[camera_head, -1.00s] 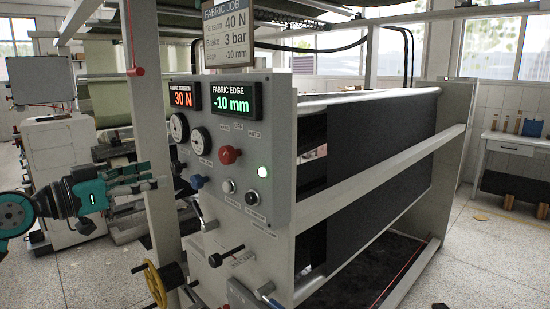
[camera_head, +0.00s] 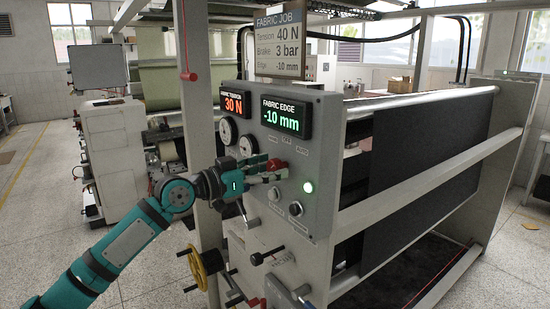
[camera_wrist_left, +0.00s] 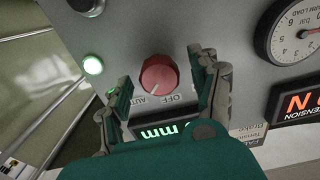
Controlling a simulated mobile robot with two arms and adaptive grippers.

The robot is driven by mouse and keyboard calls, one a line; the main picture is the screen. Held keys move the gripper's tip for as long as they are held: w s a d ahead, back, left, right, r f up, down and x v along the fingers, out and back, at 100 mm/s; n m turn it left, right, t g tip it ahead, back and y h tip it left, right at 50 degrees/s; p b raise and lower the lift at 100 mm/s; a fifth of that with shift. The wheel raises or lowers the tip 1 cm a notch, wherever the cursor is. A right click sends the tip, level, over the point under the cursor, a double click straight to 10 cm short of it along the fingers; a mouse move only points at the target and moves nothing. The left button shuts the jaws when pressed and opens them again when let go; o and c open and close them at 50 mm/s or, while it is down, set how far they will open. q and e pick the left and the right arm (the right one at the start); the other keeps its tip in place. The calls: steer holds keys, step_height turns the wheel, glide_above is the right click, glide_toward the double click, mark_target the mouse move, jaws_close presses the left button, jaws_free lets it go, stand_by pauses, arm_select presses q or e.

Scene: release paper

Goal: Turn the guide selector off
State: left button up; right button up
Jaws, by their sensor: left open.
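The guide selector is a red round knob (camera_head: 275,164) on the grey control panel (camera_head: 325,140), below the edge display. The wrist view shows the knob (camera_wrist_left: 160,74) close up, with OFF and AUTO printed beside it. My right gripper is not in view.
A yellow handwheel (camera_head: 198,268) and black-handled levers (camera_head: 268,256) stick out below. A white post (camera_head: 195,100) stands left of the panel.

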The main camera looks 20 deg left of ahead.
arm_select(q)
steer(key=shift+x, duration=0.95)
steer(key=shift+c, duration=0.2)
steer(key=c, duration=1.2)
steer(key=shift+o, duration=0.2)
